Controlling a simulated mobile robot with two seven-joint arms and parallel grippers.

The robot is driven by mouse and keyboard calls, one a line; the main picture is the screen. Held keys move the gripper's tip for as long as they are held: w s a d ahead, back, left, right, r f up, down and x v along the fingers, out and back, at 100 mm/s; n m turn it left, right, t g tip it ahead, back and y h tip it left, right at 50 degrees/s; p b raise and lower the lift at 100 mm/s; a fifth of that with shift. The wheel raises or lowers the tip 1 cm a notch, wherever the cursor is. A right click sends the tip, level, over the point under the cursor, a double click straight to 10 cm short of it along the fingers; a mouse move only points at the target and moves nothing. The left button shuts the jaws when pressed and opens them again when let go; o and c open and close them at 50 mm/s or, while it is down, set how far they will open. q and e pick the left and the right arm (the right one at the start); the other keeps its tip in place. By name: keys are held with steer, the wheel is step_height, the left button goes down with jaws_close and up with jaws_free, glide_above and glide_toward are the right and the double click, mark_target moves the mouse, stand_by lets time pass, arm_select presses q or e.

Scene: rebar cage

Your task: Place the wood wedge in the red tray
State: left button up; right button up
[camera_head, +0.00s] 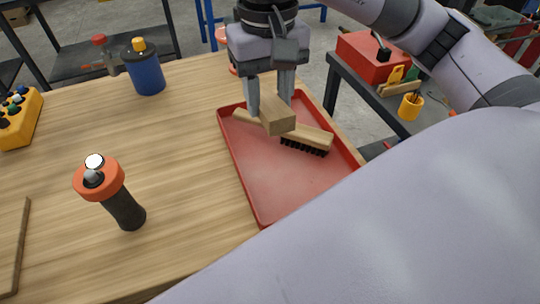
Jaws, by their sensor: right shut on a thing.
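The wood wedge (276,118) is a light wooden block seen over the back part of the red tray (262,192). My right gripper (270,100) points down and is shut on the wedge, one finger on each side. The wedge overlaps a wooden brush (310,138) with dark bristles that lies in the tray. I cannot tell whether the wedge touches the brush or the tray floor. The front part of the tray is bare. My right arm hides the tray's lower right corner. My left gripper is not in view.
On the wooden table (185,190) stand an orange-topped black-handled tool (118,195), a blue canister (144,75) and a yellow button box (18,120). A wooden strip (20,248) lies at the left. A side table at the right holds a red toolbox (365,58) and a yellow cup (411,106).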

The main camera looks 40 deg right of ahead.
mark_target(268, 101)
step_height(268, 101, down, 15)
steer(key=shift+f, duration=0.15)
stand_by(0.4)
steer(key=shift+f, duration=0.2)
steer(key=o, duration=1)
steer(key=shift+r, duration=0.1)
steer(key=shift+o, duration=0.2)
steer(key=shift+r, duration=0.1)
step_height(268, 101, up, 12)
steer(key=shift+r+b, duration=0.1)
steer(key=shift+b, duration=0.2)
